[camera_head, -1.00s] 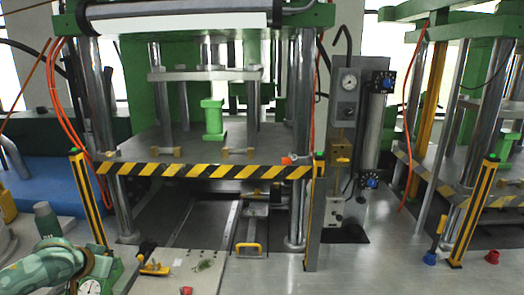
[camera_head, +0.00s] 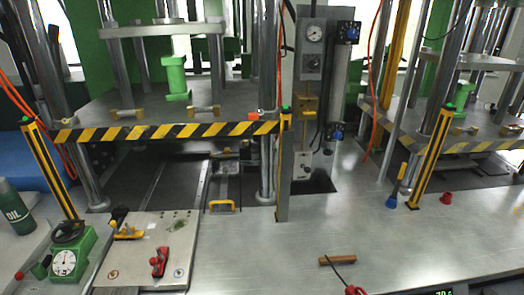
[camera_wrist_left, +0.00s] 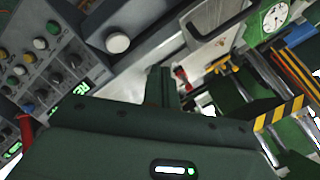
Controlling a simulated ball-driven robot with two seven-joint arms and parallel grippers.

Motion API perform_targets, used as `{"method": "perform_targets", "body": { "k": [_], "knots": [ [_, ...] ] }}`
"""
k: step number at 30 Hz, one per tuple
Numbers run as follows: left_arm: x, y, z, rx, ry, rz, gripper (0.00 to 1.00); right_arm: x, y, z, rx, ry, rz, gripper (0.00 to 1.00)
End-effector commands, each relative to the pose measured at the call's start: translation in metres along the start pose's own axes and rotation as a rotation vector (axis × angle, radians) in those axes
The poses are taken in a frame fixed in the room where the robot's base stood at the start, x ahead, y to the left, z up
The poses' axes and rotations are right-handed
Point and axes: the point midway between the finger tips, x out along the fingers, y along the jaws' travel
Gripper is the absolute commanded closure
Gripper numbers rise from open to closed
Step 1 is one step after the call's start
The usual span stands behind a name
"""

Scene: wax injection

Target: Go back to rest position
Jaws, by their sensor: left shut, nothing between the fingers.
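My left gripper (camera_wrist_left: 163,80) shows in the left wrist view. Its dark green body fills the lower middle, and its fingers are shut with nothing between them. It points toward a light grey surface with a control panel (camera_wrist_left: 45,60) of knobs and lit displays at the left. A green dial gauge (camera_wrist_left: 276,16) is at the top right. Neither gripper shows in the head view, and my right gripper is in no view.
A press with a striped yellow-black bar (camera_head: 165,131) stands behind the metal table (camera_head: 390,235). A board (camera_head: 143,255) holds a red tool (camera_head: 159,262) and a yellow-black tool (camera_head: 127,231). A green gauge (camera_head: 67,262), oil bottle (camera_head: 14,207) and wooden bar (camera_head: 338,259) are nearby.

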Motion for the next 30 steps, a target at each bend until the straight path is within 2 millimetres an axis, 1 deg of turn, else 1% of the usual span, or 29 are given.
{"method": "perform_targets", "body": {
  "k": [1,6,7,9,11,17,20,23,24,26,27,28,29,30],
  "knots": [
    [-0.011,0.002,0.011,0.002,-0.038,-0.016,1.0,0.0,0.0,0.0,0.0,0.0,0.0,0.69],
    [-0.046,-0.004,0.05,0.033,-0.193,-0.086,1.0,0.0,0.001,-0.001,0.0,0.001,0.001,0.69],
    [-0.04,0.0,0.052,0.038,-0.198,-0.079,1.0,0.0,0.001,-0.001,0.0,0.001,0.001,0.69],
    [-0.02,0.015,0.054,0.039,-0.194,-0.047,1.0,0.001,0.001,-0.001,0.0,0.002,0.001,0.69],
    [-0.005,0.027,0.058,0.035,-0.194,-0.021,1.0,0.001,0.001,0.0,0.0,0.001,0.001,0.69],
    [0.044,0.077,0.076,0.013,-0.199,0.076,1.0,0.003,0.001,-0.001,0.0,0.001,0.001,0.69],
    [0.069,0.109,0.092,-0.005,-0.208,0.133,1.0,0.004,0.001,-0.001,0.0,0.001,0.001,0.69],
    [0.095,0.147,0.115,-0.033,-0.222,0.197,1.0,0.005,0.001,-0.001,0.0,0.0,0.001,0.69],
    [0.106,0.166,0.127,-0.048,-0.231,0.227,1.0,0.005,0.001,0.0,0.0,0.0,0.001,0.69],
    [0.121,0.197,0.15,-0.077,-0.25,0.277,1.0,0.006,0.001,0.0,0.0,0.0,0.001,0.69],
    [0.13,0.22,0.169,-0.101,-0.266,0.311,1.0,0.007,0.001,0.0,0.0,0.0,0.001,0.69],
    [0.135,0.238,0.184,-0.121,-0.28,0.337,1.0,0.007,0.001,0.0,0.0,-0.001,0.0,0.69],
    [0.139,0.256,0.2,-0.143,-0.294,0.361,1.0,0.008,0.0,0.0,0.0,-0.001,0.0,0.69],
    [0.141,0.276,0.22,-0.172,-0.313,0.388,1.0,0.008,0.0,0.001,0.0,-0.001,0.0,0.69]
  ]
}}
